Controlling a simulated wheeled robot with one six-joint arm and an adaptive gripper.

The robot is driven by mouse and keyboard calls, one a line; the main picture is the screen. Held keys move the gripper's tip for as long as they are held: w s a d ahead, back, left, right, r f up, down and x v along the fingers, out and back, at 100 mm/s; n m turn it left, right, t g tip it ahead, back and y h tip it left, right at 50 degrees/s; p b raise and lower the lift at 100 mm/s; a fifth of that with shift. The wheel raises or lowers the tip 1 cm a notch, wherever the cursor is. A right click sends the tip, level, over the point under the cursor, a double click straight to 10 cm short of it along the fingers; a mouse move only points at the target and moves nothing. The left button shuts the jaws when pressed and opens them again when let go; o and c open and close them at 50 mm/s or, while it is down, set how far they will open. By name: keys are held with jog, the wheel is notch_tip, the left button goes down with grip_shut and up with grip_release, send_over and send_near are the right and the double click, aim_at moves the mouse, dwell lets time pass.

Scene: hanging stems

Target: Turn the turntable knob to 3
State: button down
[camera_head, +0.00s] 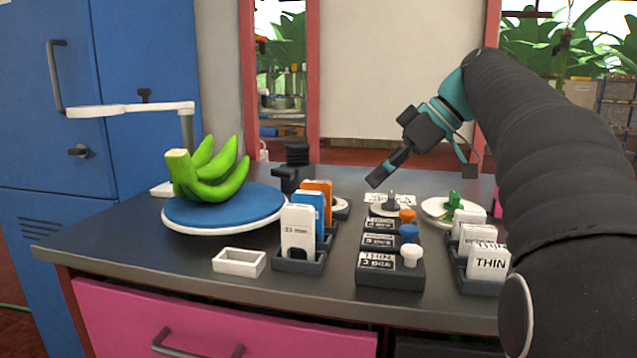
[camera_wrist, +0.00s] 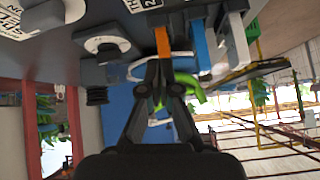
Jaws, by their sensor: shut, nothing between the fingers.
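The blue-topped turntable (camera_head: 250,203) with a white rim stands at the left and carries a bunch of green bananas (camera_head: 208,170). My gripper (camera_head: 376,181) is shut and empty, in the air above and slightly left of the dial, apart from it. In the wrist view its fingertips (camera_wrist: 160,70) meet, with the bananas (camera_wrist: 192,90) beyond.
A rack of white, blue and orange cards (camera_head: 299,228) stands between turntable and dial. Dark blocks with coloured knobs (camera_head: 390,266) are in front of the dial. A white plate (camera_head: 434,209) and a rack of white cards (camera_head: 488,262) are to its right. An empty white tray (camera_head: 239,262) is front left.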

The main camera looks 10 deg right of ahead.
jog(key=w+d+n, duration=0.1)
jog(key=w+d, duration=0.2)
jog(key=w, duration=0.1)
jog(key=w+d+n+y+p, duration=0.1)
jog(key=w+d, duration=0.2)
jog(key=d, duration=0.1)
jog(key=shift+w+d+r, duration=0.1)
jog(key=shift+w, duration=0.3)
jog(key=shift+w+a+f, duration=0.2)
jog(key=shift+a+f, duration=0.15)
jog(key=shift+f, duration=0.1)
jog(key=b, duration=0.1)
send_near(341, 208)
jog(key=x, duration=0.4)
jog(key=shift+w+d+f, duration=0.1)
jog(key=shift+w, duration=0.1)
jog(key=shift+w+a, duration=0.2)
jog(key=shift+a, duration=0.35)
jog(key=shift+w+a, duration=0.25)
jog(key=shift+a, duration=0.3)
jog(key=shift+w+a, duration=0.35)
jog(key=shift+a, duration=0.4)
jog(key=shift+s+a, duration=0.1)
jog(key=shift+a, duration=0.05)
jog(key=shift+t+b, duration=0.3)
jog(key=shift+b, duration=0.1)
jog(key=shift+s+m+b, duration=0.1)
jog(key=shift+m+b, duration=0.3)
